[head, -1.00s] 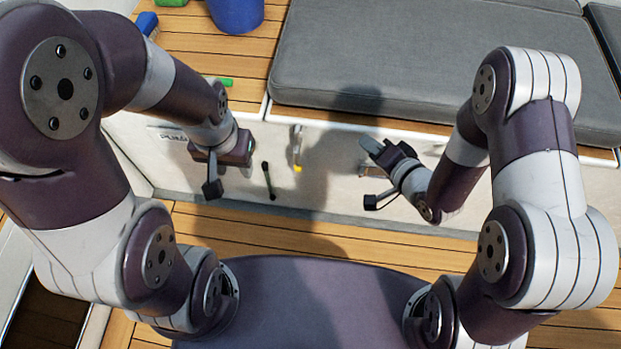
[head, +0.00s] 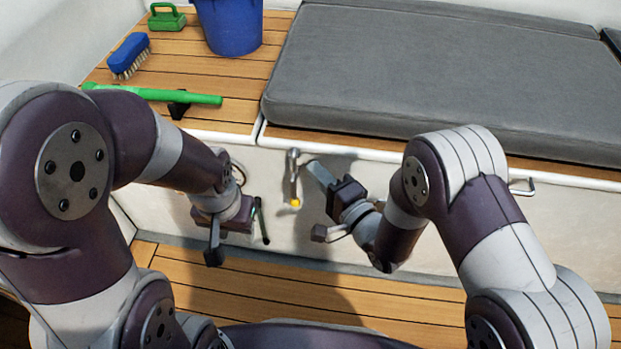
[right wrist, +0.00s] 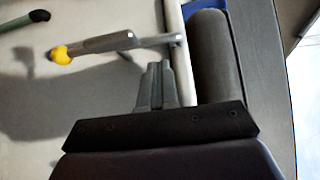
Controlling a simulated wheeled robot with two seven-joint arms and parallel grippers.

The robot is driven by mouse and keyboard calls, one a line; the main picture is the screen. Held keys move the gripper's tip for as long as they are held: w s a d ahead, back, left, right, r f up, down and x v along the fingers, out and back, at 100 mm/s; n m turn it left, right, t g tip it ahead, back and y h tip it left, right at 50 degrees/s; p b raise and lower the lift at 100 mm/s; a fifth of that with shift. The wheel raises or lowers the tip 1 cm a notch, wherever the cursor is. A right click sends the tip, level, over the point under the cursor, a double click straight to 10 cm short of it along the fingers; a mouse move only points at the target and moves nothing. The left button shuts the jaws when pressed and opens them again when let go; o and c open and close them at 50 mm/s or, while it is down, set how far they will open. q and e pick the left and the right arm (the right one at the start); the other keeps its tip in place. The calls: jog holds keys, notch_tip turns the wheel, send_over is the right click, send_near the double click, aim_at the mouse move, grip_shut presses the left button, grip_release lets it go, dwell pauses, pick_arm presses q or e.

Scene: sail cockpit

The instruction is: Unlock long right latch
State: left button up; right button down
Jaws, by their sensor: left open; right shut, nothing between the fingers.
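The long latch (head: 293,178) is a metal lever with a yellow tip, hanging down the pale front wall of the bench just under the seat edge. It also shows in the right wrist view (right wrist: 110,42), with its yellow tip at the left. My right gripper (head: 313,168) is shut and empty, just right of the latch's upper part. In the right wrist view its fingertips (right wrist: 157,66) lie close beside the lever; I cannot tell whether they touch. My left gripper (head: 250,214) is open at the wall, left of the latch; its fingers are mostly hidden.
A dark stick-like handle (head: 262,222) is on the wall beside my left gripper. A metal handle (head: 522,188) is further right. A grey cushion (head: 440,75), blue bucket (head: 230,25), blue brush (head: 128,54) and green tool (head: 150,95) are on the bench. Some wooden floor below is clear.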

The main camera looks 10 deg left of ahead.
jog(key=shift+a, duration=0.9)
jog(key=n+p, duration=0.1)
jog(key=p, duration=0.1)
jog(key=n+g+h+p, duration=0.1)
jog(key=p, duration=0.1)
jog(key=shift+a+r+h+p, duration=0.25)
jog(key=shift+a+h+p, duration=0.05)
jog(key=shift+p, duration=0.05)
